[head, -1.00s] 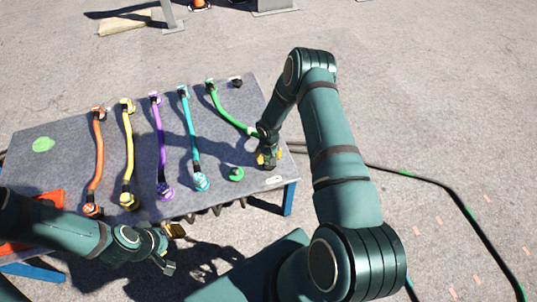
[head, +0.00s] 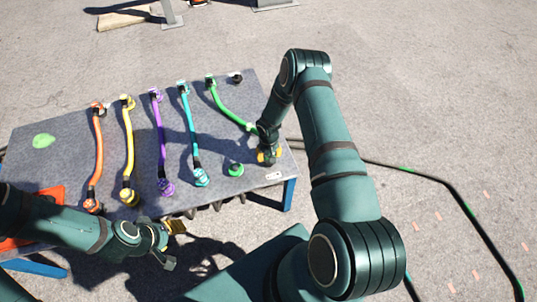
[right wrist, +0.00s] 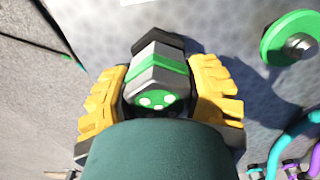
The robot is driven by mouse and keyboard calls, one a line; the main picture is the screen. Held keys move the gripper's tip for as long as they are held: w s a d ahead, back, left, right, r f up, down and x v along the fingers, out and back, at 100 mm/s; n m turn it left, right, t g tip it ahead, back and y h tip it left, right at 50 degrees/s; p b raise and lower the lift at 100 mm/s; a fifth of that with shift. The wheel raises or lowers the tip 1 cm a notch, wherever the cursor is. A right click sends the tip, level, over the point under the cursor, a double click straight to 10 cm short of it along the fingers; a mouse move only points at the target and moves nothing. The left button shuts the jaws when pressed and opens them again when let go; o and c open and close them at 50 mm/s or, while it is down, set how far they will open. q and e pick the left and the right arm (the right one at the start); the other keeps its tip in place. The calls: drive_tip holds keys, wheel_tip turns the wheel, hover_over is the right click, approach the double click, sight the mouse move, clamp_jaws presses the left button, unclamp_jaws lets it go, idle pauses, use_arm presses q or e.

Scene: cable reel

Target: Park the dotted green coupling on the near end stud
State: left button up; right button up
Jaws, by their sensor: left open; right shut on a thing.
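The dotted green coupling (right wrist: 157,92) has a grey body, a green band and a green end face with pale dots. My right gripper (right wrist: 157,105) is shut on it, with yellow pads on both sides. In the head view my right gripper (head: 268,154) hangs over the table's right edge and mostly hides the coupling. The green hose (head: 228,112) runs from it to the far side. The near green stud (head: 235,170), a green disc with a metal pin, stands empty to the left; it also shows in the right wrist view (right wrist: 298,42). My left gripper (head: 171,246) is open and empty before the table's front edge.
Orange (head: 97,150), yellow (head: 128,150), purple (head: 160,135) and teal (head: 190,130) hoses lie across the grey table (head: 60,170) to the left. A dark far stud (head: 236,77) stands at the back. A black cable lies on the ground at right.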

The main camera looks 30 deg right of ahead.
drive_tip(key=shift+f, duration=0.4)
drive_tip(key=o, duration=1.4)
wheel_tip(320, 180, up, 12)
